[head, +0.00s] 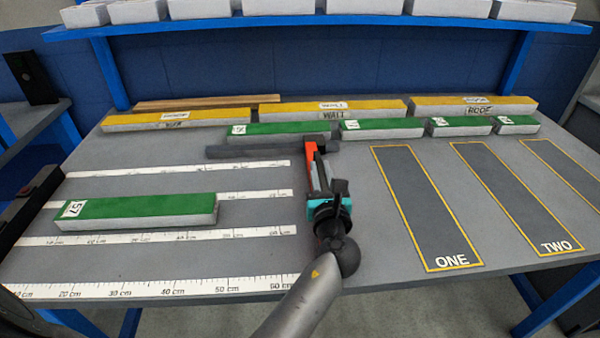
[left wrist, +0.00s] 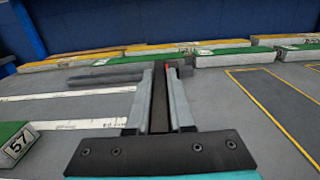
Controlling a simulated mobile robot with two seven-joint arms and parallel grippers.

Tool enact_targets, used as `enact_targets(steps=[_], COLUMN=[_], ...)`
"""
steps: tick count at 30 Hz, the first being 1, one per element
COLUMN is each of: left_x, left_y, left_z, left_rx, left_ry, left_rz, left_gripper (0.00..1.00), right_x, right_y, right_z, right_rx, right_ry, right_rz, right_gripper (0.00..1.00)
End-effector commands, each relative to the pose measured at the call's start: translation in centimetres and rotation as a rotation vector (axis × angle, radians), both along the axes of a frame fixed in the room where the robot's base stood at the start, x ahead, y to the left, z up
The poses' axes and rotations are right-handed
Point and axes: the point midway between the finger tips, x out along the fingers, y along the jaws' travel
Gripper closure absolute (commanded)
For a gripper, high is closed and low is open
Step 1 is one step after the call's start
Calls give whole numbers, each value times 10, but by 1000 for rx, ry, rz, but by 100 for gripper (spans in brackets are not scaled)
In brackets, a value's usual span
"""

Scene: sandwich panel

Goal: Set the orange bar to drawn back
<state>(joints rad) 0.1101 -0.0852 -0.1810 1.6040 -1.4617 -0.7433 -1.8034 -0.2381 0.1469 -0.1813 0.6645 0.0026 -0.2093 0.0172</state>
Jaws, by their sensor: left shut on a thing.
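The orange bar (head: 310,163) shows as a narrow strip in the middle of the table, lying away from me along my left gripper. Its far end is near a dark grey rail (head: 255,152). My left gripper (head: 317,160) is shut on the bar from above, and its fingers hide much of it. In the left wrist view, the left gripper (left wrist: 160,98) has a dark strip between its fingers, and a small bit of the orange bar (left wrist: 176,67) shows by the fingertips. My right gripper is not in view.
Green blocks (head: 382,129) and yellow-topped blocks (head: 335,110) line the back. A green block marked 57 (head: 140,211) lies among white measuring strips on the left. Yellow-outlined areas ONE (head: 425,205) and TWO (head: 512,195) are empty on the right.

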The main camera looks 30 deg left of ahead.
Motion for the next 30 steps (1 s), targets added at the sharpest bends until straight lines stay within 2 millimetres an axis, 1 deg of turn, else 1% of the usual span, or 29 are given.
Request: enact_targets(steps=[1,6,17,18,25,30], left_x=[4,9,10,10,9,9], left_y=[-4,-13,-15,-15,-15,-14], left_z=[2,2,3,3,2,1], left_rx=[2,2,0,0,0,1], left_ry=[-5,-6,-6,-6,-4,-2], left_rz=[-1,-1,-4,-4,-3,-1], left_gripper=[100,100,100,75,50,50], right_x=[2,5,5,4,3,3], right_y=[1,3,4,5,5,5], right_z=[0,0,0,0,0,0], right_rx=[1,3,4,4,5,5], right_ry=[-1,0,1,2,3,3], right_rz=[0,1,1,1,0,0], right_gripper=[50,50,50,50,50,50])
